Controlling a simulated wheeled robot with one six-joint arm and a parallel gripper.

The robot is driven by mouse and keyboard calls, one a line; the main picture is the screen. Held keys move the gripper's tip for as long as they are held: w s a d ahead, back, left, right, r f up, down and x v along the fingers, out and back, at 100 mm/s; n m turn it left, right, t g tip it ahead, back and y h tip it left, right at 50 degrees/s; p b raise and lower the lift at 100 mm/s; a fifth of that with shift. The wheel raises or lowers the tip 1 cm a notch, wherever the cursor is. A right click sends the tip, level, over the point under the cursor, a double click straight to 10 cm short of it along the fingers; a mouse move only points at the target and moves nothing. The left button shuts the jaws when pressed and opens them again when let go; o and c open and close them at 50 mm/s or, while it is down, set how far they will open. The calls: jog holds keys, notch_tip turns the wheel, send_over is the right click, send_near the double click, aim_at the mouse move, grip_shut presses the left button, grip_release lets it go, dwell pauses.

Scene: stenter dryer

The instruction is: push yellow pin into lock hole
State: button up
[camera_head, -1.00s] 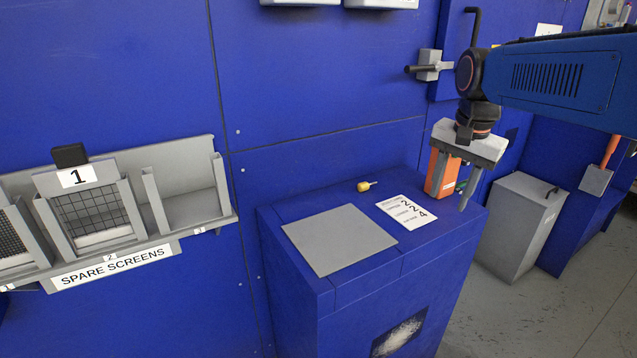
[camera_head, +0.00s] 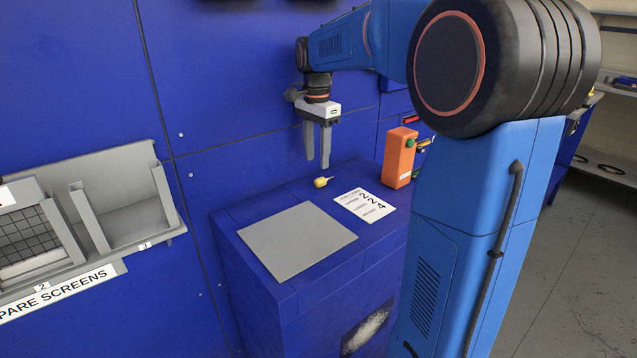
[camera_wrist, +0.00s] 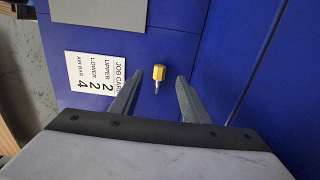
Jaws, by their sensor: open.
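The yellow pin (camera_head: 323,182) lies on the blue cabinet top (camera_head: 225,219), close to the back wall. It has a yellow head and a short thin metal shank. My gripper (camera_head: 318,168) is open and empty, pointing down just above and behind the pin in the head view. In the wrist view the pin (camera_wrist: 158,76) shows beyond and between the open fingertips (camera_wrist: 157,82), with its shank towards my gripper. I cannot make out the lock hole in either view.
A grey flat plate (camera_head: 297,240) and a white job card (camera_head: 364,205) lie on the cabinet top. An orange box (camera_head: 400,157) with a green button stands to the right. The spare screens rack (camera_head: 125,210) is on the wall at left.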

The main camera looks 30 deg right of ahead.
aim_at(318, 180)
jog(key=shift+d+f, duration=0.2)
jog(key=shift+f, duration=3.5)
jog(key=shift+c, duration=0.3)
grip_shut()
